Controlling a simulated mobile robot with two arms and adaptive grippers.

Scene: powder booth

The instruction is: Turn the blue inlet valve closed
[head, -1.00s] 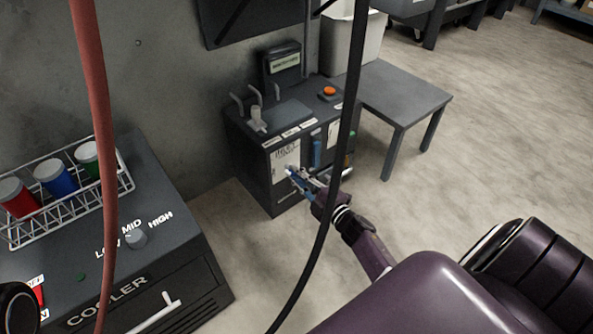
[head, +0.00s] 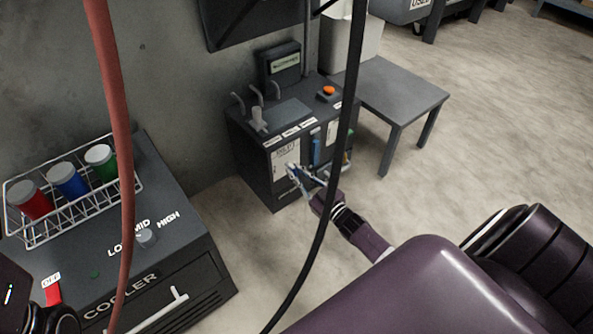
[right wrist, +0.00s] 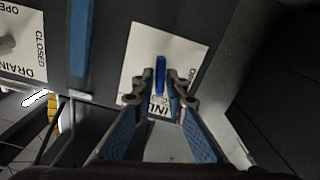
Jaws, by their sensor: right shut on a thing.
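The blue inlet valve handle (right wrist: 161,72) stands out from a white label plate (right wrist: 140,58) in the right wrist view. The handle lies upright in that picture, and the plate's lettering is partly covered. My right gripper (right wrist: 160,86) is shut on the handle, one finger on each side. In the head view my right gripper (head: 300,179) is at the front of the dark machine cabinet (head: 257,165), low on its white plate. The handle is too small to make out clearly there. Only a dark part of my left arm shows at the lower left; its fingers are out of view.
A drain plate (right wrist: 22,45) with a grey knob and a blue vertical strip (right wrist: 80,45) are beside the inlet plate. A cooler (head: 190,255) with a rack of cups stands at left. A grey table (head: 400,90) is behind right. Black and red hoses hang in front.

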